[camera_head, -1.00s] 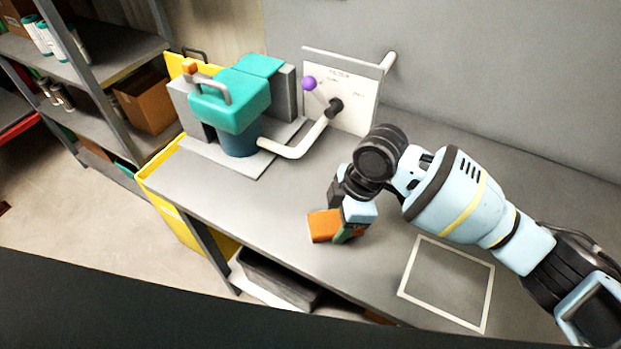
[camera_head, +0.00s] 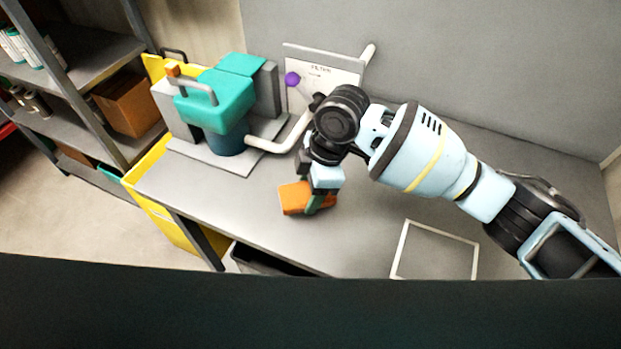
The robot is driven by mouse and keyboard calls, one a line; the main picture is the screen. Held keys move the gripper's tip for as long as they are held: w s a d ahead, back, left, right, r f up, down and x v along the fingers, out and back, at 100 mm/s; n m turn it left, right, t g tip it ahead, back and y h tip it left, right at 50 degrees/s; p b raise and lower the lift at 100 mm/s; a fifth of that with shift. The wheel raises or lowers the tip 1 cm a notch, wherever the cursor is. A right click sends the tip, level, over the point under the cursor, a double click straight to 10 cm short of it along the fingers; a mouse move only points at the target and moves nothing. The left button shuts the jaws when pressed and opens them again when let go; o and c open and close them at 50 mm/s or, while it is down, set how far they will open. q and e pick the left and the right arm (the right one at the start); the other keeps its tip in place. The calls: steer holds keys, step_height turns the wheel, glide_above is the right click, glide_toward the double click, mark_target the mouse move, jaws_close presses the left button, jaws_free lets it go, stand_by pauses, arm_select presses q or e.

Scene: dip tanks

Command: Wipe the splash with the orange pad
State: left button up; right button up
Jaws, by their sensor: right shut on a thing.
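The orange pad (camera_head: 293,198) is in the head view, low over or on the grey bench top, left of the middle. My right gripper (camera_head: 318,199) is shut on the pad, with its fingers pointing down. I cannot tell whether the pad touches the bench. I see no splash on the bench; the gripper and pad may hide it. My left gripper is not in view.
A white square outline (camera_head: 402,247) marks the bench at right. Shelves (camera_head: 100,55) stand at left.

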steer(key=shift+s+r, duration=0.15)
steer(key=shift+r, duration=1.5)
